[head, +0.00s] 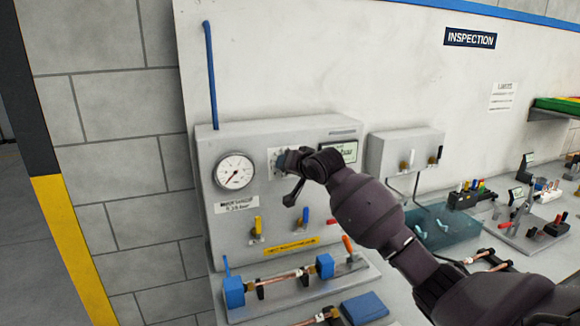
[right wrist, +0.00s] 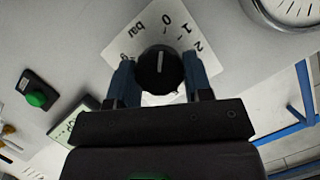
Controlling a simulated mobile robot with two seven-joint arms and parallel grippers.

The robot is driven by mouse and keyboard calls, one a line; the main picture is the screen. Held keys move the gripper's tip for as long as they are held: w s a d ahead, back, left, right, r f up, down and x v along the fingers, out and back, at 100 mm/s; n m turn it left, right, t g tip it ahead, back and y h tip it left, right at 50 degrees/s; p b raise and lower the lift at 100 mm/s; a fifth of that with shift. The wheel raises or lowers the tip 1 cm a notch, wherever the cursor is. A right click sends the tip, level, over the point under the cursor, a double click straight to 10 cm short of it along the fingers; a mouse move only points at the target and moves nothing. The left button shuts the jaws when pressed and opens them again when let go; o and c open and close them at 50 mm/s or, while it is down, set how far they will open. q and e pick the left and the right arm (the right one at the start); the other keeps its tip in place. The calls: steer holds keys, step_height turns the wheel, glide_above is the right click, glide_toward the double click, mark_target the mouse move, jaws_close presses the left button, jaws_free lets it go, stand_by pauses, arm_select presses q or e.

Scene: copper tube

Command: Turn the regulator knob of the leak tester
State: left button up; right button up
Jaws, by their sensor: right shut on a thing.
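The leak tester (head: 222,221) is a light grey box against the wall panel, with a round pressure gauge (head: 234,172) on its upper left. The black regulator knob (right wrist: 160,70) sits on a white scale plate (right wrist: 137,42) marked bar, 0, 1 and 2. In the right wrist view my right gripper (right wrist: 160,80) has one blue finger on each side of the knob and is shut on it. In the head view my right gripper (head: 283,160) reaches the panel right of the gauge and mostly hides the knob and plate. My left gripper is not in view.
Yellow, blue and red valve levers (head: 257,226) sit below on the tester's front. A copper tube (head: 281,279) lies in blue clamps before it. A smaller grey box (head: 403,152) hangs to the right. A green button (right wrist: 37,99) is near the knob.

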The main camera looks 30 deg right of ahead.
steer(key=o, duration=0.9)
steer(key=shift+s, duration=0.1)
arm_select(q)
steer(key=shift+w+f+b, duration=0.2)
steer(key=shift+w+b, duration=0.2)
steer(key=shift+b, duration=0.4)
arm_select(e)
steer(key=v, duration=1)
steer(key=shift+s+r, duration=0.15)
steer(key=shift+s, duration=0.1)
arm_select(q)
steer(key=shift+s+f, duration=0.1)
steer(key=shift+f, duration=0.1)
